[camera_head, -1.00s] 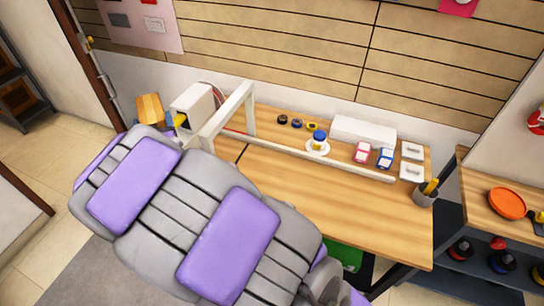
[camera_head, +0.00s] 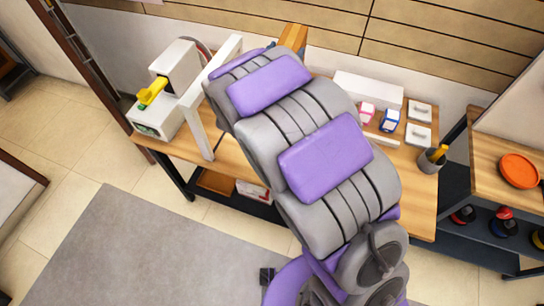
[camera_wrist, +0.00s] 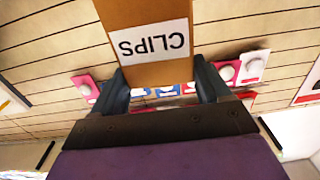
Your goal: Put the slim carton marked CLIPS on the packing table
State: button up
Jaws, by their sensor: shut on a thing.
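My gripper (camera_wrist: 162,84) is shut on the slim brown carton (camera_wrist: 148,72) in the wrist view, one finger on each side. The carton's white label reads CLIPS upside down in the picture. In the head view the carton (camera_head: 293,36) shows past the far end of my arm, in front of the slatted wall.
A white machine with a yellow handle (camera_head: 152,92) stands at the table's left end, beside a white frame (camera_head: 199,122). A white box (camera_head: 368,92), small pink and blue items, white trays (camera_head: 418,134) and a pen cup (camera_head: 431,160) stand at its right. A side bench (camera_head: 490,150) holds an orange plate.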

jog(key=s+a+f+m+g+h+b, duration=0.2)
jog(key=s+a+f+m+h+b, duration=0.15)
jog(key=a+f, duration=0.95)
jog(key=s+f+m+g+h+b, duration=0.1)
jog(key=s+f+b, duration=0.1)
jog(key=f, duration=0.7)
jog(key=s+f+g+h+b, duration=0.1)
jog(key=s+f, duration=0.3)
jog(key=f, duration=0.6)
jog(key=shift+s+m+g+h+b, duration=0.2)
jog(key=shift+m+g+h+b, duration=0.25)
jog(key=shift+h, duration=0.3)
jog(key=o, duration=1.7)
jog(key=shift+a, duration=0.15)
jog(key=shift+o, duration=0.8)
jog(key=shift+d, duration=0.4)
jog(key=p+v, duration=0.1)
jog(key=v, duration=1.1)
jog(key=shift+p, duration=0.35)
